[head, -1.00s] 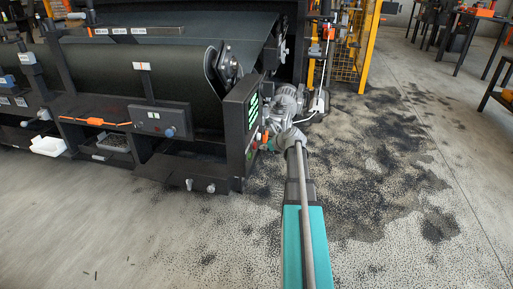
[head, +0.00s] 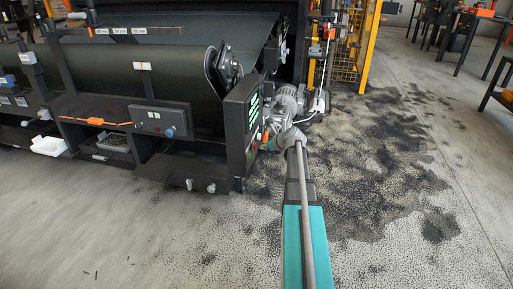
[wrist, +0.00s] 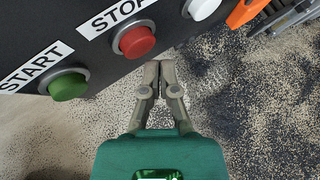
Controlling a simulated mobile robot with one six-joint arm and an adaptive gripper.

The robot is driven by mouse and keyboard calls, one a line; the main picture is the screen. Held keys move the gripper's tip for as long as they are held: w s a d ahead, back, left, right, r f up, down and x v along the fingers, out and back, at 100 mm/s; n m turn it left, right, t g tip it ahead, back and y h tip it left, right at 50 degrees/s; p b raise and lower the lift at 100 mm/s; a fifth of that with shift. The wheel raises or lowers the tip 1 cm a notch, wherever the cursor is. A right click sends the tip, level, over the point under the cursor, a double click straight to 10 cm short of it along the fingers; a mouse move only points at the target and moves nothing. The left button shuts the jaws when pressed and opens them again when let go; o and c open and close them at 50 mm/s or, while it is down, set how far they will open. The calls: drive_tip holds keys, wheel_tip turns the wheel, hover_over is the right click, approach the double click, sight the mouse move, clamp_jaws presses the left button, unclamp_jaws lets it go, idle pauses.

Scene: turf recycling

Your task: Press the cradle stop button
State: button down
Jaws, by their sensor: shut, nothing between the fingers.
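The red stop button (wrist: 137,41) sits in a grey ring on a dark panel in the wrist view, under a white STOP label (wrist: 115,14). A green button (wrist: 68,86) under a START label (wrist: 35,66) is to its left. My gripper (wrist: 159,66) is shut and empty. Its fingertips are just below and to the right of the red button in the picture; I cannot tell if they touch the panel. In the head view the control box (head: 240,125) with a green-lit screen stands at the machine's right end, and my arm reaches to it.
A white button (wrist: 203,8) and an orange part (wrist: 246,11) lie right of the red button. The large dark roller (head: 130,80) fills the machine's front. Dark granules (head: 385,150) cover the floor to the right, which is otherwise open.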

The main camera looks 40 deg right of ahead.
drive_tip(key=shift+w+a, duration=0.5)
drive_tip(key=shift+w, duration=0.1)
idle(1.0)
drive_tip(key=shift+s+d, duration=0.1)
drive_tip(key=shift+s, duration=0.05)
drive_tip(key=shift+s+d, duration=0.4)
drive_tip(key=shift+s, duration=0.05)
drive_tip(key=shift+s+d, duration=0.1)
idle(0.4)
drive_tip(key=shift+s+d, duration=0.95)
drive_tip(key=shift+s, duration=0.15)
drive_tip(key=shift+s+d, duration=0.9)
drive_tip(key=shift+s, duration=0.2)
drive_tip(key=shift+s, duration=0.1)
